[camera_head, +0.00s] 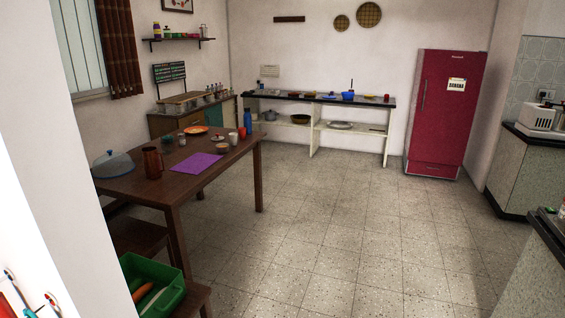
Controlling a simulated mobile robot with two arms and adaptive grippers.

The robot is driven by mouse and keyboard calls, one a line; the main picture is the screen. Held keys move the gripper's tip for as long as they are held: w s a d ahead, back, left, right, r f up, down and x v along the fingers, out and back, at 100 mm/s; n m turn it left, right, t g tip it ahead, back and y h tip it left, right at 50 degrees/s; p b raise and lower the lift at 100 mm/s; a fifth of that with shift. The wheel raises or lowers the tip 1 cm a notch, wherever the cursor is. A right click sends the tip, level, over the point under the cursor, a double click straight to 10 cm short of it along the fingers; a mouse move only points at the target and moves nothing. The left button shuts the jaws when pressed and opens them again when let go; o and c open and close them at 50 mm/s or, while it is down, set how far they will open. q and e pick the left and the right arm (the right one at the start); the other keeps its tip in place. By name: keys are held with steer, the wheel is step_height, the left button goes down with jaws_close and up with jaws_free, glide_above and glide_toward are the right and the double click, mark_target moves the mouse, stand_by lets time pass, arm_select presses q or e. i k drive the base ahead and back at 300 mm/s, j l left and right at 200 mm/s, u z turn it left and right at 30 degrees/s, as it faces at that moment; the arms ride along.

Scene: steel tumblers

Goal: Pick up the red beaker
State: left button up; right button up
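No thing is plainly recognisable as the red beaker at this distance. On the dark wooden table (226,176) at the left, a small reddish cup (242,132) stands at the far right end, next to a white cup (233,138) and a tall blue bottle (247,121). A brown-red jug (153,162) stands near the table's front left, beside a purple mat (197,168). Small red items on the far counter (320,98) are too small to identify. Neither of my grippers is in view.
A white wall edge fills the near left. A green crate (172,299) sits low beside the table. The tiled floor (320,220) is clear in the middle. A red fridge (440,130) stands at the back right, with counters (525,165) along the right side.

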mark_target(242, 131)
steer(key=i, duration=1.95)
steer(key=i+l, duration=0.1)
steer(key=i, duration=1.85)
steer(key=j+u, duration=0.05)
steer(key=j, duration=0.05)
